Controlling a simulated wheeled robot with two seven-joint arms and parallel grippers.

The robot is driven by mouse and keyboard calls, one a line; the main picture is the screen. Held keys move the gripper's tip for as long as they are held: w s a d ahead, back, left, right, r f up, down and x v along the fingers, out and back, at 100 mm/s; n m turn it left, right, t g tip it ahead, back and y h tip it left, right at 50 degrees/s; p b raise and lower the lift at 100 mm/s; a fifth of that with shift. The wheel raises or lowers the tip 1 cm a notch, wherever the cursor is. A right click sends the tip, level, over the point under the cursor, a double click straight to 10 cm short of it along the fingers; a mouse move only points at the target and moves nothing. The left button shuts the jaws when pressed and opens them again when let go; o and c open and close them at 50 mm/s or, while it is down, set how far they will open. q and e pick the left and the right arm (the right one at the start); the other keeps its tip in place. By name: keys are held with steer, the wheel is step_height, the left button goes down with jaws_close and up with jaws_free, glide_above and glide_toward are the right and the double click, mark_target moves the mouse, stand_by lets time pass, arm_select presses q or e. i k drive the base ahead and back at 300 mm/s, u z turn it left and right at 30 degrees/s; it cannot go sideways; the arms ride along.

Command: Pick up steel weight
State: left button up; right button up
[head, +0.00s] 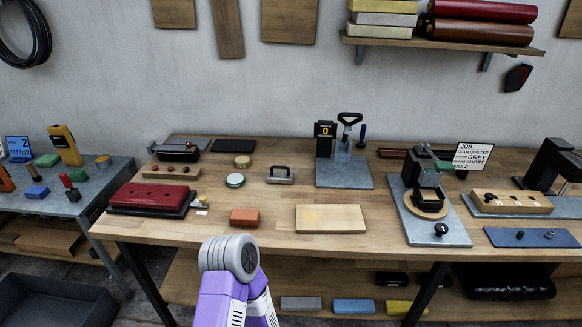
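The steel weight appears to be the small silver block with a dark arched handle (280,176), lying on the wooden workbench (330,245) left of centre in the head view. It sits flat and upright, and nothing is touching it. A purple and grey link of my own arm rises at the bottom centre, in front of the bench edge and below the weight. No fingertips of either gripper show in this view.
A round tin (235,180) stands left of the weight. An orange-brown block (244,217) and a pale wooden board (331,218) lie nearer the front edge. A grey-based press (343,172) stands to its right. Bare bench surrounds the weight.

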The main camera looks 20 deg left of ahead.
mark_target(282, 177)
steer(key=i, duration=0.25)
steer(key=u, duration=1.05)
